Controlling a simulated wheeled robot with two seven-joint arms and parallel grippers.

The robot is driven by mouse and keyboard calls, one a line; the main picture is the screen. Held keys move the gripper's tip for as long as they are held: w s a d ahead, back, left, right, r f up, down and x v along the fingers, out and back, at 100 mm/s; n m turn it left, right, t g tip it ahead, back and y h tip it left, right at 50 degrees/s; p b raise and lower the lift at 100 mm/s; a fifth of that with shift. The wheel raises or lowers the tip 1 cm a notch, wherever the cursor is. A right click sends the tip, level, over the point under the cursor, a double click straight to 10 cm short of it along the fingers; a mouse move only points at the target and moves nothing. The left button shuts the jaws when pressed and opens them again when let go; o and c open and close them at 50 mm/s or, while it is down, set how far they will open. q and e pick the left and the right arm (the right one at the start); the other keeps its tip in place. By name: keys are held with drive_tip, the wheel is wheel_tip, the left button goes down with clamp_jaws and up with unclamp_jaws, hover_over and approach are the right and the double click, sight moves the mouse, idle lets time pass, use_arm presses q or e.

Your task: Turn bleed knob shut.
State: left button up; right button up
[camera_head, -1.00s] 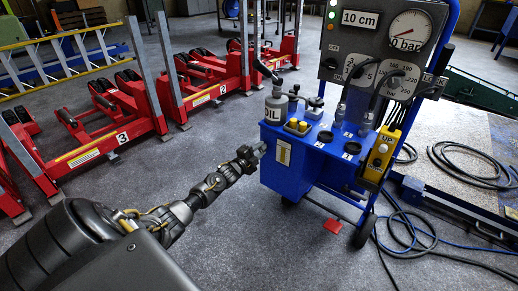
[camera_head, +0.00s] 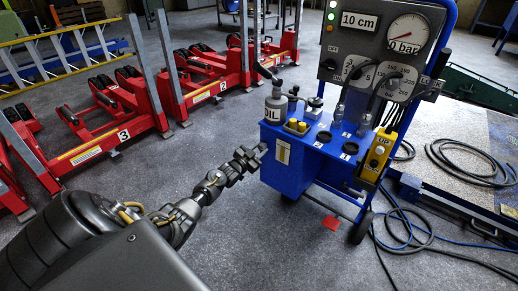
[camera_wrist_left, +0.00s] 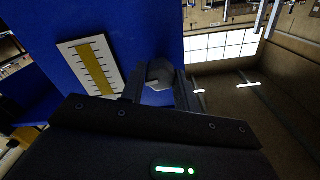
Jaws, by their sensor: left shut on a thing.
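The bleed knob (camera_wrist_left: 160,74) is a small grey faceted knob at the side of the blue tank (camera_wrist_left: 140,22) in the left wrist view. My left gripper (camera_wrist_left: 158,88) is shut on it, with one finger on each side. In the head view my left gripper (camera_head: 262,149) reaches the left side of the blue tank (camera_head: 320,168), and the knob itself is hidden or too small to make out there. My right gripper is in neither view.
The tank stands on a wheeled blue trolley with an oil bottle (camera_head: 275,107), a yellow pendant (camera_head: 377,155) and a gauge panel (camera_head: 385,45) showing 10 cm and 0 bar. Red jacks (camera_head: 95,140) stand at left. Hoses (camera_head: 425,232) lie at right. The floor below my arm is clear.

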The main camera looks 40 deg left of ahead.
use_arm(q)
drive_tip(key=n+p, duration=0.1)
drive_tip(key=n, duration=0.3)
drive_tip(key=shift+n, duration=0.3)
drive_tip(key=n, duration=0.3)
drive_tip(key=shift+n+p, duration=0.3)
drive_tip(key=shift+n, duration=0.1)
drive_tip(key=n, duration=0.3)
drive_tip(key=shift+f+p, duration=0.1)
drive_tip(key=shift+p, duration=0.2)
drive_tip(key=shift+n+p, duration=0.35)
drive_tip(key=shift+n, duration=2.15)
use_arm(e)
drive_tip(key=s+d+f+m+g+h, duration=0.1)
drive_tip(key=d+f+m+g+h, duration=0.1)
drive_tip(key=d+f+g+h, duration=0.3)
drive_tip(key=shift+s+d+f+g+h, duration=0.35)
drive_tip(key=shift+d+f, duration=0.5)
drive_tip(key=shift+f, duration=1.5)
use_arm(q)
drive_tip(key=shift+d, duration=0.1)
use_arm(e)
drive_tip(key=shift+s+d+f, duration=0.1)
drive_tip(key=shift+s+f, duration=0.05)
use_arm(q)
drive_tip(key=o, duration=1)
drive_tip(key=shift+s, duration=0.1)
